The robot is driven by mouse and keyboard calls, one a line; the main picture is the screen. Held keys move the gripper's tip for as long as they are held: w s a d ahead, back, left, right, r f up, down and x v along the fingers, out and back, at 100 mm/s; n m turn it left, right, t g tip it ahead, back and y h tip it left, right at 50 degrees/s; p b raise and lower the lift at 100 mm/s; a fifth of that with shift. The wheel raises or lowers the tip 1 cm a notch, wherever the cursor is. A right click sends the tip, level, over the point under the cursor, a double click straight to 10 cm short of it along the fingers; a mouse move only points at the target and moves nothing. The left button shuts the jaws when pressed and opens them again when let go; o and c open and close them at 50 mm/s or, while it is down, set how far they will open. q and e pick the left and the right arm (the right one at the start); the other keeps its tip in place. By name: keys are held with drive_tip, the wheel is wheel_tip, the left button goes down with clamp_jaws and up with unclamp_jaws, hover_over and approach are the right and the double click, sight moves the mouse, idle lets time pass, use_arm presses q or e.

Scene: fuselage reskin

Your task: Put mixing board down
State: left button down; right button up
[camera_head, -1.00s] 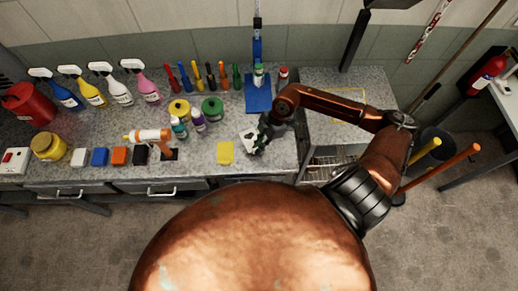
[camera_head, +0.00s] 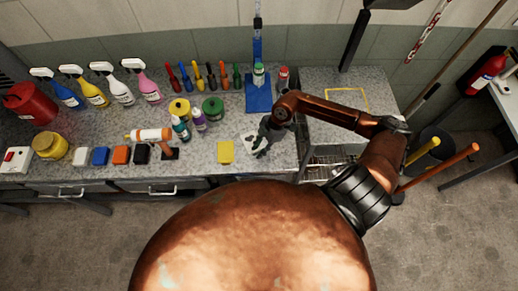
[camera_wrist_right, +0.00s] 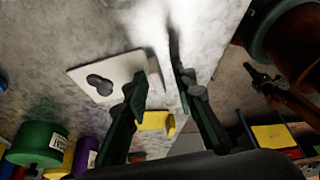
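The mixing board (camera_head: 248,139) is a small white plate on the grey speckled counter near its front edge. In the right wrist view the mixing board (camera_wrist_right: 88,72) shows a dark double-round mark or hole, and its right part is behind a finger. My right gripper (camera_head: 262,146) is beside it, partly covering it in the head view. In the right wrist view the two fingers of my right gripper (camera_wrist_right: 165,95) stand apart with a gap between them. The board looks flat on the counter; whether a finger touches it I cannot tell. My left gripper is out of view.
A blue mat (camera_head: 258,97) lies at the back. The counter's front edge is close to the gripper.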

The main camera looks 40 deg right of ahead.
drive_tip(key=b+v, duration=0.1)
drive_tip(key=v, duration=1.1)
drive_tip(key=shift+r+b, duration=0.2)
drive_tip(key=shift+b, duration=0.1)
drive_tip(key=shift+a, duration=0.1)
